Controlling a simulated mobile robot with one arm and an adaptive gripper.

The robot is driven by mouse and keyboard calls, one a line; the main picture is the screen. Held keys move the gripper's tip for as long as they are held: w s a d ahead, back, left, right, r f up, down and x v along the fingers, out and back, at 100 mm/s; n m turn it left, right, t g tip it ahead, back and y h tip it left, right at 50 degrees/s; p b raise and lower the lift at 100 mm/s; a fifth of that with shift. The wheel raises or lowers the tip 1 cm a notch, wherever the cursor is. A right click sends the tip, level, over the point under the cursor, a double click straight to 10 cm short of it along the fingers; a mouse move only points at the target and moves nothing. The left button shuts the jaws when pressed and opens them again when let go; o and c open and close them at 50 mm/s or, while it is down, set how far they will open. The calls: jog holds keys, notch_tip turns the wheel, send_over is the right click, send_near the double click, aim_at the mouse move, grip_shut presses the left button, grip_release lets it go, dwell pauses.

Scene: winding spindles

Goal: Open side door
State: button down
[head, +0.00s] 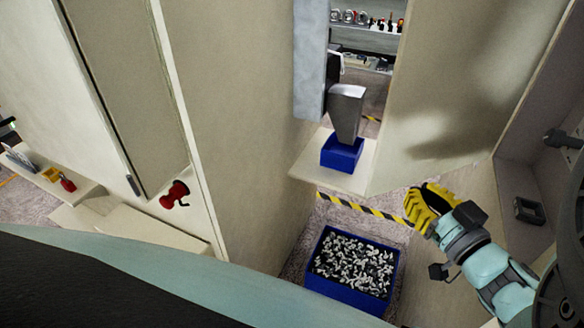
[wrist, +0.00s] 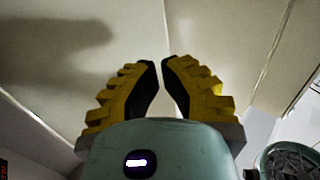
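A large pale panel (head: 455,80) stands at the right in the head view, beside an opening. It may be the side door, but I cannot tell for sure, and no handle shows on it. A dark shadow lies across it. My yellow-fingered gripper (head: 432,207) is below this panel in the head view. In the wrist view my gripper (wrist: 160,66) has its fingertips almost together, with a thin gap and nothing between them. Pale panels (wrist: 225,35) with a seam lie beyond the fingertips. I cannot tell whether the fingers touch a panel.
A blue bin (head: 347,296) full of small black and white parts stands on the floor below. A smaller blue box (head: 342,153) sits on a pale ledge under a grey chute (head: 346,112). A red knob-like part (head: 174,194) is on the left wall. Black-yellow tape marks the floor.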

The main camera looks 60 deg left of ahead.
aim_at(382, 155)
jog(key=p+x, duration=0.1)
jog(key=x, duration=0.3)
jog(key=p+x, duration=0.1)
jog(key=x, duration=0.3)
jog(key=shift+a+r+p, duration=0.1)
jog(key=shift+r+p, duration=0.15)
jog(key=shift+p, duration=0.1)
jog(key=shift+w+a+r+p, duration=0.2)
jog(key=shift+a+p, duration=0.1)
jog(key=shift+p, duration=0.1)
jog(key=shift+w+p, duration=0.25)
jog(key=shift+p, duration=0.3)
jog(key=shift+w+a+r+p, duration=0.1)
jog(key=shift+w+a+p, duration=0.15)
jog(key=shift+p, duration=0.55)
jog(key=shift+s+a+p, duration=0.1)
jog(key=shift+a+p, duration=0.1)
jog(key=shift+p, duration=0.2)
jog(key=shift+s+a+f+p, duration=0.4)
jog(key=shift+f+p, duration=0.1)
jog(key=shift+p, duration=0.2)
jog(key=shift+w, duration=0.1)
